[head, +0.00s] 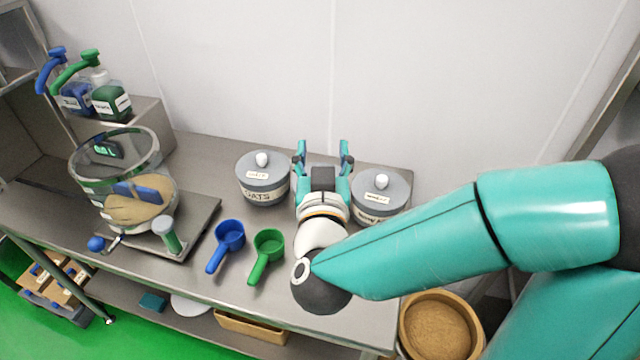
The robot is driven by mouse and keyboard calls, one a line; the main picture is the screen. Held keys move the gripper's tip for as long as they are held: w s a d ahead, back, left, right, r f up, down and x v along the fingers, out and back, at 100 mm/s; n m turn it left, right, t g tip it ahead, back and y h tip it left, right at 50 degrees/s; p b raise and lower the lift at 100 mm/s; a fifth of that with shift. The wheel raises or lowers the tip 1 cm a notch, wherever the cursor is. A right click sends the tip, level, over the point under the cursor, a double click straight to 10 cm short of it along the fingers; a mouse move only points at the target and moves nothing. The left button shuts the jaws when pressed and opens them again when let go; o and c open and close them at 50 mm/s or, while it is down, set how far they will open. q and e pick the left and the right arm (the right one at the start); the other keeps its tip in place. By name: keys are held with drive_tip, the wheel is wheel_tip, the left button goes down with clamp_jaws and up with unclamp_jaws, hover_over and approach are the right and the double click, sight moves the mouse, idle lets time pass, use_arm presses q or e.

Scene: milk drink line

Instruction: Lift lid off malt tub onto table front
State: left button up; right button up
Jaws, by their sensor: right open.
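The left tub (262,196) reads OATS. The right tub (372,217) has a label partly hidden by my arm and too small to read surely; it is likely the malt tub. Its lid (399,186) sits on it. My right gripper (323,151) is open and empty, with its fingers pointing toward the wall between the two tubs. It appears apart from both knobs; its height over the table is hard to tell. My left gripper is not in view.
A blue scoop (229,236) and a green scoop (268,246) lie on the table (195,285) left of my arm. A glass vessel (108,185) stands at left, with pump bottles (110,100) behind. A round bin (477,325) of brown powder stands below, right. The strip before the scoops is bare.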

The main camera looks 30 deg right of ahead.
wheel_tip(320, 180, down, 20)
drive_tip(key=b, duration=1.9)
drive_tip(key=p, duration=0.7)
approach(307, 167)
drive_tip(key=s+d+r, duration=0.2)
drive_tip(key=d, duration=0.1)
drive_tip(key=shift+s+r, duration=0.2)
drive_tip(key=shift+s, duration=0.2)
drive_tip(key=x, duration=0.1)
drive_tip(key=p+x, duration=0.1)
drive_tip(key=x, duration=0.3)
drive_tip(key=shift+w+a+r+p, duration=0.15)
drive_tip(key=shift+a+r+p, duration=0.15)
drive_tip(key=shift+p, duration=0.05)
drive_tip(key=shift+w+d, duration=0.3)
drive_tip(key=shift+w, duration=0.1)
clamp_jaws()
